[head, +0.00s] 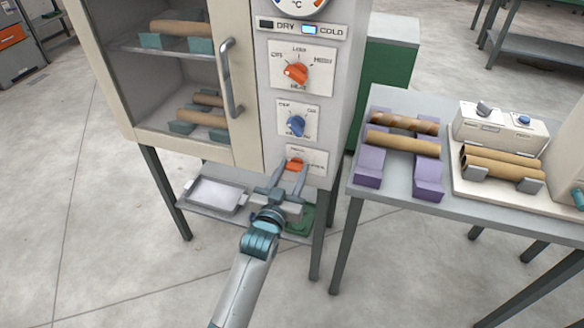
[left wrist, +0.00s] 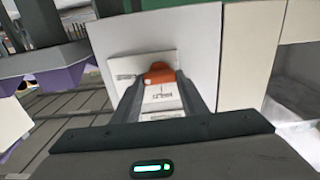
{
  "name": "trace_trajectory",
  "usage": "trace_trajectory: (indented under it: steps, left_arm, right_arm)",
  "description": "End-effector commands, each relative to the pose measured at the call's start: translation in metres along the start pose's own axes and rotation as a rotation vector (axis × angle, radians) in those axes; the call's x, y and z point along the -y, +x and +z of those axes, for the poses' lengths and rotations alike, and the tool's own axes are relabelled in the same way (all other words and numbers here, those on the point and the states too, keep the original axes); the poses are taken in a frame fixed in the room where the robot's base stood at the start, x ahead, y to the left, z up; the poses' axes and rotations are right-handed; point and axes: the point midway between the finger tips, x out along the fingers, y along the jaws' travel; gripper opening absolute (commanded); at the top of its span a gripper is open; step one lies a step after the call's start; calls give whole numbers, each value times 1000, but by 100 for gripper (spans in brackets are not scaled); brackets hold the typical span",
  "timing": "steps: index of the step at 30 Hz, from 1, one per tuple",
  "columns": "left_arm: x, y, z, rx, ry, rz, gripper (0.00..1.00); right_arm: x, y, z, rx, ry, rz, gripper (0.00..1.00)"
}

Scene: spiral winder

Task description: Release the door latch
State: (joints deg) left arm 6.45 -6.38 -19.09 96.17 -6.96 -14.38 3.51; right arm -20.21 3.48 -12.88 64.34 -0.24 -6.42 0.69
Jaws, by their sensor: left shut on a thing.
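A small orange latch knob (head: 295,163) sits on a white labelled plate low on the cabinet's control panel. My left gripper (head: 289,167) reaches up to it from below, one finger on each side, and is shut on it. The cabinet door (head: 243,100), with a glass pane and grey handle (head: 230,78), appears closed. My right gripper is not in view.
Above the latch are a blue knob (head: 296,124) and an orange knob (head: 297,72). A shelf under the cabinet holds a metal tray (head: 215,195). At right, a table (head: 385,205) carries brown tubes on purple supports. Open floor lies in front.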

Motion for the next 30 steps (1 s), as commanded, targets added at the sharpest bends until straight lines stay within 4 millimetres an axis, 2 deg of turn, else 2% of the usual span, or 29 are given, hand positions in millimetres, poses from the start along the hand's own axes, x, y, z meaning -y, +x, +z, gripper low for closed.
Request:
trace_trajectory:
  steps: [10,11,12,13,24,30]
  left_arm:
    - [0,0,1,0,29,0,17]
    - [0,0,1,0,29,0,46]
    - [0,0,1,0,29,0,56]
    - [0,0,1,0,28,0,58]
    - [0,-2,0,0,27,0,58]
    - [0,-16,2,1,27,0,58]
  right_arm:
    - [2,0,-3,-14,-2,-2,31]
    - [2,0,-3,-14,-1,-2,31]
    - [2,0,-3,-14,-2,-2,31]
    - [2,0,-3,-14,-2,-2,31]
    - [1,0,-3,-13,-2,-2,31]
    - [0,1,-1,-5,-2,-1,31]
